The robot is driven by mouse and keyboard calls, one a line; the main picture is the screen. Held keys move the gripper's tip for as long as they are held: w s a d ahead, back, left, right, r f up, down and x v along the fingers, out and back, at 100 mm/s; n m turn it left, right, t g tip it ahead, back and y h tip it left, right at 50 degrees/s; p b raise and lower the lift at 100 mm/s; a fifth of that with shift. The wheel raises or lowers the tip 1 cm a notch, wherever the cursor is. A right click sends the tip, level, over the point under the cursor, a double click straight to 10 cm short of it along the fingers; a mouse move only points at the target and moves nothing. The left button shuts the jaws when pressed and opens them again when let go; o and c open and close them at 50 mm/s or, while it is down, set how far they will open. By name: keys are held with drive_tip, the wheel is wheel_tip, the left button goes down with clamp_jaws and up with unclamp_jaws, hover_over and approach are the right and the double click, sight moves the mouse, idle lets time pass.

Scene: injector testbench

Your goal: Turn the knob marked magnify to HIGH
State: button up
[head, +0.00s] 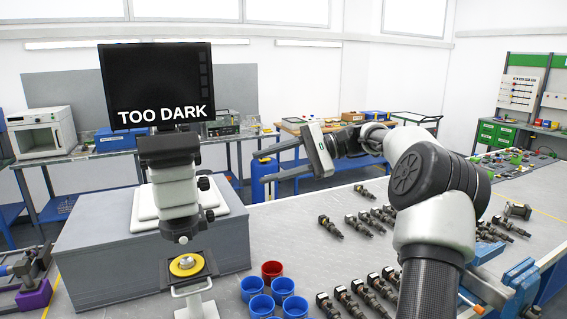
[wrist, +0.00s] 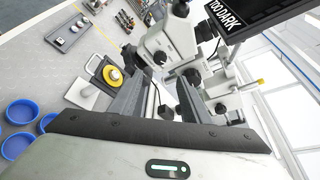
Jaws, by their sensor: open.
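A white and black microscope (head: 177,185) stands on a grey block, its screen (head: 157,85) reading "TOO DARK". Small black knobs (head: 204,183) stick out of its right side; a lower one (head: 210,215) sits nearer the base. No marking on any knob is legible, so I cannot tell which is the magnify knob or its setting. My gripper (head: 262,167) is open and empty, to the right of the microscope and apart from it in the head view. In the wrist view its two fingers (wrist: 160,80) point toward the microscope (wrist: 172,38) and dark knobs beyond.
A yellow disc (head: 187,265) sits on a stand in front of the microscope. Blue cups (head: 262,305) and a red cup (head: 272,271) stand to its right. Several injectors (head: 330,227) lie on the grey bench.

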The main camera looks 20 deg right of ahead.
drive_tip(key=v, duration=0.3)
drive_tip(key=shift+s+d, duration=0.15)
drive_tip(key=shift+d, duration=0.2)
drive_tip(key=shift+a, duration=0.1)
drive_tip(key=s+a+f+n+g+h, duration=0.1)
drive_tip(key=s+a+f+n+h, duration=0.2)
drive_tip(key=a, duration=0.5)
drive_tip(key=s+a+g+h, duration=0.15)
drive_tip(key=a+h, duration=0.25)
drive_tip(key=a, duration=0.5)
drive_tip(key=s+a+f+n+t+h, duration=0.15)
drive_tip(key=s+n+t+h, duration=0.35)
drive_tip(key=s, duration=1.2)
drive_tip(key=s+d+f+n+g+h, duration=0.1)
drive_tip(key=s+d+f+n+h, duration=0.1)
drive_tip(key=s+f, duration=0.5)
drive_tip(key=shift+s+n, duration=0.7)
drive_tip(key=shift+s, duration=0.35)
